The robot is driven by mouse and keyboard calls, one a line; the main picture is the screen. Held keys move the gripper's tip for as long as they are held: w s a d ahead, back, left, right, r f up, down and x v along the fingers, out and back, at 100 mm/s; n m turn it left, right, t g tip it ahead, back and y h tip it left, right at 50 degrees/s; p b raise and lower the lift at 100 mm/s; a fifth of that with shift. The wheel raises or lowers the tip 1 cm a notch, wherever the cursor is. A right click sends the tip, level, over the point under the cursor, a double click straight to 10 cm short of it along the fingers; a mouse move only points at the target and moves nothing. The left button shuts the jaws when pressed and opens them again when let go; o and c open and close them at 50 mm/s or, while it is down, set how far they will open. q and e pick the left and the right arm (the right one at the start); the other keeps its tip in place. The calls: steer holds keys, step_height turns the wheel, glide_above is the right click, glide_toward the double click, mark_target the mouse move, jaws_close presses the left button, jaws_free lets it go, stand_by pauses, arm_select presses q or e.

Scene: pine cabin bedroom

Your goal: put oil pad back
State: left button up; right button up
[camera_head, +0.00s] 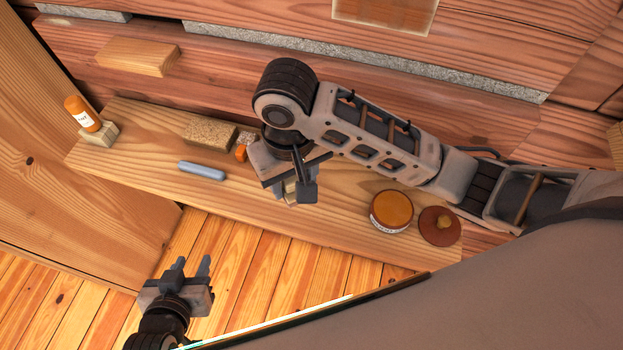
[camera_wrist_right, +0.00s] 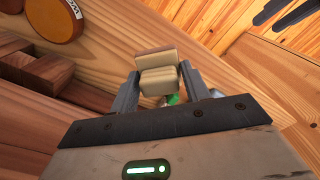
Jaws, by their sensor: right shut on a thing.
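My right gripper (camera_head: 298,192) is over the front part of the wooden shelf board (camera_head: 130,167). It is shut on a small pale cream block, probably the oil pad, mostly hidden by the fingers in the head view. In the right wrist view, the pad (camera_wrist_right: 158,80) sits between the fingertips and has a brownish far edge. A bit of green shows beneath it. I cannot tell whether it touches the board. My left gripper (camera_head: 190,267) is open and empty, low over the plank floor in front of the board.
On the board are an orange bottle (camera_head: 82,114) in a pale block, a cork-like block (camera_head: 210,133), a blue stick (camera_head: 202,170), an orange tin (camera_head: 391,211) and a red-brown disc with a knob (camera_head: 440,227). A wooden block (camera_head: 138,59) sits behind.

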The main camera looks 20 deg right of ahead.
steer(key=shift+w+d+f+b, duration=0.15)
steer(key=shift+w+d+f, duration=0.2)
steer(key=shift+f, duration=0.25)
steer(key=shift+w+d+f+b, duration=0.2)
steer(key=shift+d+f, duration=0.15)
steer(key=shift+f, duration=0.2)
steer(key=shift+w+a, duration=0.25)
steer(key=shift+w+p, duration=0.2)
steer(key=shift+p, duration=0.1)
steer(key=d+f, duration=0.2)
steer(key=shift+w+d+f, duration=0.15)
steer(key=shift+d+f, duration=0.05)
steer(key=shift+f, duration=0.1)
steer(key=shift+w+d+f, duration=0.15)
steer(key=shift+w+f, duration=0.05)
steer(key=shift+f, duration=0.05)
steer(key=shift+w+d+f, duration=0.1)
steer(key=shift+f, duration=0.8)
steer(key=shift+w+d+f, duration=0.1)
steer(key=shift+f, duration=0.8)
steer(key=o, duration=0.9)
